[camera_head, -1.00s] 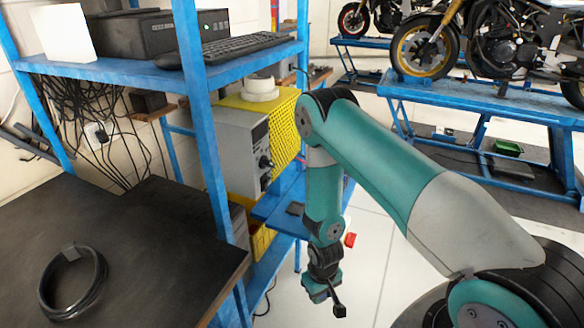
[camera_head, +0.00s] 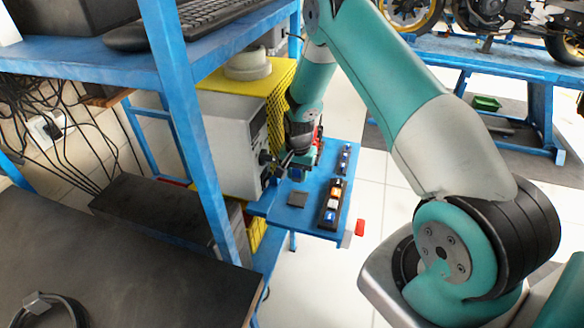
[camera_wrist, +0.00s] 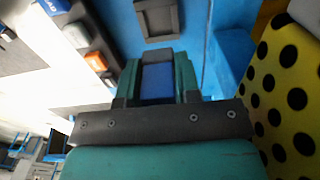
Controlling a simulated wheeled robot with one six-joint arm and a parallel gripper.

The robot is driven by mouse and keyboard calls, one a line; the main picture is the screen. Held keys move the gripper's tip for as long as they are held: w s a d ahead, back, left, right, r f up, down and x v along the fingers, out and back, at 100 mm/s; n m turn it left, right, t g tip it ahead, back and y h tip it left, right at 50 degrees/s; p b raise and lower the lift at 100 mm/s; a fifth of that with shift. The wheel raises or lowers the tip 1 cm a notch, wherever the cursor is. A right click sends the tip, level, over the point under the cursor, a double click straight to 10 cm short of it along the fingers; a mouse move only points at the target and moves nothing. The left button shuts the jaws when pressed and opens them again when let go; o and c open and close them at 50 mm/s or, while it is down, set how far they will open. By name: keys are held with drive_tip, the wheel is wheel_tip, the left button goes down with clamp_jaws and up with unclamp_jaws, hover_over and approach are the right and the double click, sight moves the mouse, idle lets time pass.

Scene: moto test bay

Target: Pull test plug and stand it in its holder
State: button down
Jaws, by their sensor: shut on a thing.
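My gripper (camera_head: 297,172) is beside the grey instrument box (camera_head: 235,140), above the blue shelf. In the wrist view its fingers (camera_wrist: 158,85) are shut on a blue block with a grey end, which looks like the test plug (camera_wrist: 157,84). In the head view the plug is small and mostly hidden by the gripper. A dark square frame, perhaps the holder (camera_wrist: 158,17), lies flat on the blue shelf ahead of the fingers. It also shows in the head view (camera_head: 297,199), just below the gripper. I cannot tell whether the plug touches anything.
A black strip with coloured blocks (camera_head: 332,205) and another strip (camera_head: 345,158) lie on the blue shelf (camera_head: 287,220). Yellow dotted mesh (camera_wrist: 288,85) stands close to the gripper's right in the wrist view. A blue post (camera_head: 185,130) rises nearby.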

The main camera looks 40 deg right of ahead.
sight(298, 199)
drive_tip(key=shift+d+f+b, duration=0.15)
drive_tip(key=shift+f+b, duration=0.6)
drive_tip(key=shift+f, duration=0.35)
drive_tip(key=shift+f+b, duration=1.45)
drive_tip(key=shift+f, duration=0.85)
drive_tip(key=shift+f+b, duration=0.85)
drive_tip(key=shift+f, duration=0.1)
drive_tip(key=c, duration=0.7)
unclamp_jaws()
drive_tip(key=shift+c, duration=0.2)
wheel_tip(298, 199, up, 8)
drive_tip(key=shift+s+f+b, duration=0.1)
drive_tip(key=shift+f+b, duration=0.15)
drive_tip(key=shift+b, duration=0.4)
drive_tip(key=shift+a, duration=0.2)
